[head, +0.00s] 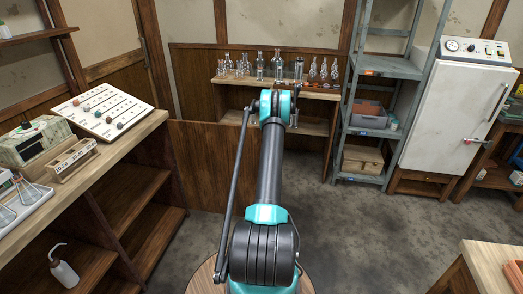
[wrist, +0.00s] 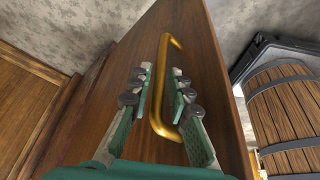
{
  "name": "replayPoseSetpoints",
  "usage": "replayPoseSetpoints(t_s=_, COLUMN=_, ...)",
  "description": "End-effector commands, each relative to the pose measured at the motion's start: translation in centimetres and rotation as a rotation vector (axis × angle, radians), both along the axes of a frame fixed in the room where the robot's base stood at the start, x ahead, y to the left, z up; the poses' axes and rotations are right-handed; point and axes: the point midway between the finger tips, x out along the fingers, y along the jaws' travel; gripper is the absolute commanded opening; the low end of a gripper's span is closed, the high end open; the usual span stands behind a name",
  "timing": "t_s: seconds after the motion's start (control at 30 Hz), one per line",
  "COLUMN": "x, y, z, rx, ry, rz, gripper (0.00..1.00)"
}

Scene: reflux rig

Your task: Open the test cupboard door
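In the wrist view a brown wooden door or panel (wrist: 190,35) fills the middle, with a bent brass bar handle (wrist: 158,100) on it. My gripper (wrist: 161,72) is open, its two green-padded fingers either side of the handle's long bar. The bar runs between the fingers, and I see no clear contact on either side. The panel looks shut, though its edges are only partly in view. In the head view my arm hides the gripper and the handle. A brown wooden panel (head: 205,165) stands behind the arm there; I cannot tell whether it is the same one.
Glass bottles (head: 260,65) stand on a shelf behind the arm. A grey metal rack (head: 385,68) and a white cabinet (head: 450,115) stand right. A wooden bench (head: 110,155) runs along the left. In the wrist view a banded, slatted wooden object (wrist: 285,110) is at right. Open floor lies right.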

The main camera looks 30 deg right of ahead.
Motion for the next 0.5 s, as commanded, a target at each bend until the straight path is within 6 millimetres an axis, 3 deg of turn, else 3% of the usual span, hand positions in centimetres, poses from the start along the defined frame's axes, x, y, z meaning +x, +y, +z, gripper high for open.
replayPoseSetpoints(t_s=0.17, x=-0.1, y=-0.7, z=1.7, rx=0.000, ry=0.000, rz=-0.001, gripper=0.19)
replayPoseSetpoints(t_s=0.5, x=-0.4, y=-3.3, z=7.9, rx=0.000, ry=0.000, rz=-0.001, gripper=0.19)
